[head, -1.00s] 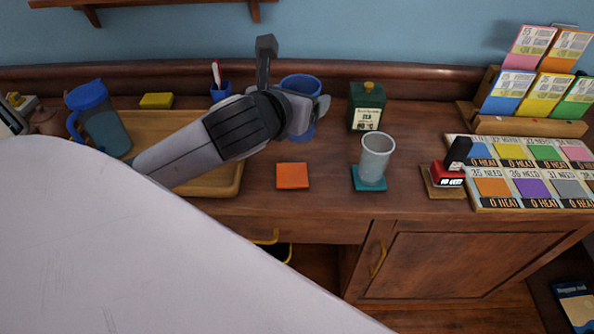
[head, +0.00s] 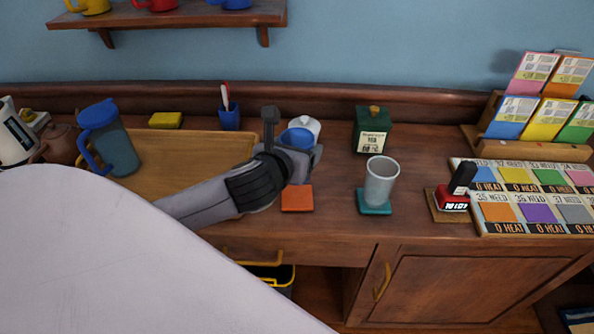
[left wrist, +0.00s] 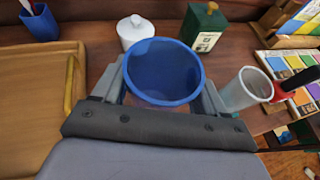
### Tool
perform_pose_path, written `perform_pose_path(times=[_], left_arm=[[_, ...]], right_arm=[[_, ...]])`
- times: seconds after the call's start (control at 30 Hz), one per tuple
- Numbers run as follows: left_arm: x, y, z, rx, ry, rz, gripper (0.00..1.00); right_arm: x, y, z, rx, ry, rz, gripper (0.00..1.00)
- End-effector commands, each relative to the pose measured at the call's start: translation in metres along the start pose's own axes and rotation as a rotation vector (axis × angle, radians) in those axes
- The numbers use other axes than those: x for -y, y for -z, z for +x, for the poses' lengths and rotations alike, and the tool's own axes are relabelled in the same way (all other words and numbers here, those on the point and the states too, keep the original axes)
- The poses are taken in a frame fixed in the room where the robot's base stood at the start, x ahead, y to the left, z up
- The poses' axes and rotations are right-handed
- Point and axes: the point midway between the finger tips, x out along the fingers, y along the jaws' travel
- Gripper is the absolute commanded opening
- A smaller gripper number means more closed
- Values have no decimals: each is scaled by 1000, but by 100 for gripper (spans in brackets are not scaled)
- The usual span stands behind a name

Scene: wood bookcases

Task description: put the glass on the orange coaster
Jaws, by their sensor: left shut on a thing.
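My left gripper (head: 293,146) is shut on a blue glass (head: 297,136), which looks upright. In the left wrist view the open blue rim (left wrist: 165,72) lies between the fingers. The orange coaster (head: 297,200) lies flat on the wood counter. The gripper and glass are just behind or above the coaster's back edge in the head view. The glass's base is hidden, so I cannot tell whether it touches anything. A grey translucent glass (head: 381,182) stands on a teal coaster (head: 375,209) to the right. My right gripper is not in view.
A white lidded jar (left wrist: 136,32) and a green tea tin (head: 372,130) stand behind. A wooden tray (head: 190,150) lies left, with a blue-lidded pitcher (head: 108,140) at its left end. A red-black stamp (head: 455,195) and colour cards are right.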

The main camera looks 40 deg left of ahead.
Motion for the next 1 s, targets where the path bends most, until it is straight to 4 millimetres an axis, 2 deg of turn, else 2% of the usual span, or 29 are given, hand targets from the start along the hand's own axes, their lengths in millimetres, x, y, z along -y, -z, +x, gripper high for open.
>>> perform_pose_path(times=[0.03,0.23,0.4,0.5,0.9,0.93,1.0], left_arm=[[0,9,3,-2,0,0,35],[0,24,10,2,1,-1,35],[0,49,20,-1,0,-1,35],[0,57,24,1,1,-1,35],[0,61,25,3,1,1,35],[0,62,26,1,1,1,75],[0,62,26,2,1,0,98]], right_arm=[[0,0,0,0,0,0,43],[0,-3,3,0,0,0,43],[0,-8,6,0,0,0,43],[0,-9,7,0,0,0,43],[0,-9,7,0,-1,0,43],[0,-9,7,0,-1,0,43],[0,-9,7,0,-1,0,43]])
